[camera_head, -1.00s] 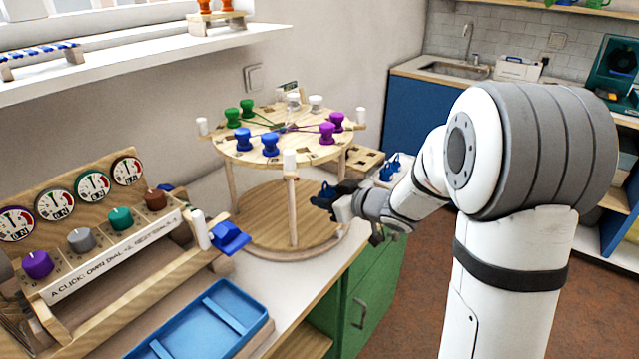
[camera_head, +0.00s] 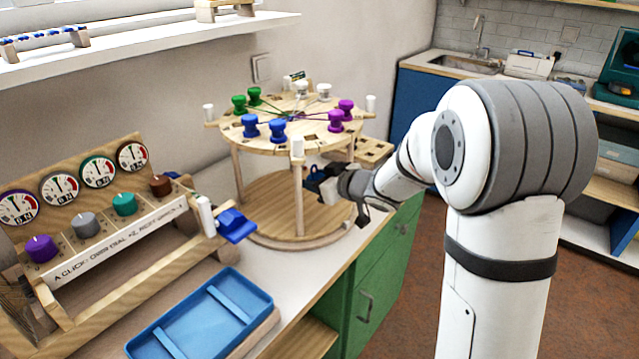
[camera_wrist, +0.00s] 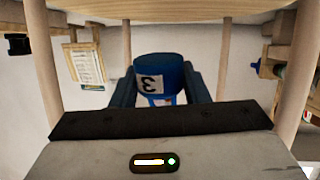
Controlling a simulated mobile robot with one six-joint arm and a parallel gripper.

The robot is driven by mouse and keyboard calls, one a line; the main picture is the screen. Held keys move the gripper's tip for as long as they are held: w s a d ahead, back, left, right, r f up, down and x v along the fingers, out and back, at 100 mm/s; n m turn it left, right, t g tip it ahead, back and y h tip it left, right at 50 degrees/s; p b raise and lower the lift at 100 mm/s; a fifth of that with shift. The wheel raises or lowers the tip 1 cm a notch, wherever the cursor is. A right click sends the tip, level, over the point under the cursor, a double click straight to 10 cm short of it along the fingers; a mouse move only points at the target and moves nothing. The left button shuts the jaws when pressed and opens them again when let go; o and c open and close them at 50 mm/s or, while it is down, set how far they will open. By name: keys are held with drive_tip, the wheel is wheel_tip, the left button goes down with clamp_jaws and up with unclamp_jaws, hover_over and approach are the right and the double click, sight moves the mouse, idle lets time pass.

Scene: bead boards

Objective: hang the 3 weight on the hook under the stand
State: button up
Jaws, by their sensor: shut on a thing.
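The round wooden stand (camera_head: 262,139) has an upper disc on posts over a lower wooden disc (camera_head: 262,222). My gripper (camera_head: 318,184) reaches in between the two discs from the right, by a front post. In the wrist view my gripper (camera_wrist: 160,100) is shut on the blue 3 weight (camera_wrist: 165,68), a blue cylinder with a white label that reads 3 upside down. The underside of the upper disc (camera_wrist: 180,8) shows above the weight in the wrist view. The hook under the stand cannot be made out in these frames.
Posts of the stand (camera_head: 298,205) stand close to my gripper. Blue, green, white and purple knobs sit on the upper disc. A dial rack (camera_head: 110,245) and a blue tray (camera_head: 262,300) lie to the left and front. A wooden block with holes (camera_head: 372,150) is behind.

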drive_tip(key=shift+w+a+b, duration=0.5)
drive_tip(key=shift+w+a, duration=0.65)
drive_tip(key=shift+a, duration=0.3)
drive_tip(key=shift+x, duration=0.75)
drive_tip(key=shift+f, duration=0.15)
drive_tip(key=o, duration=1.3)
drive_tip(key=shift+o, duration=0.2)
drive_tip(key=shift+f, duration=0.1)
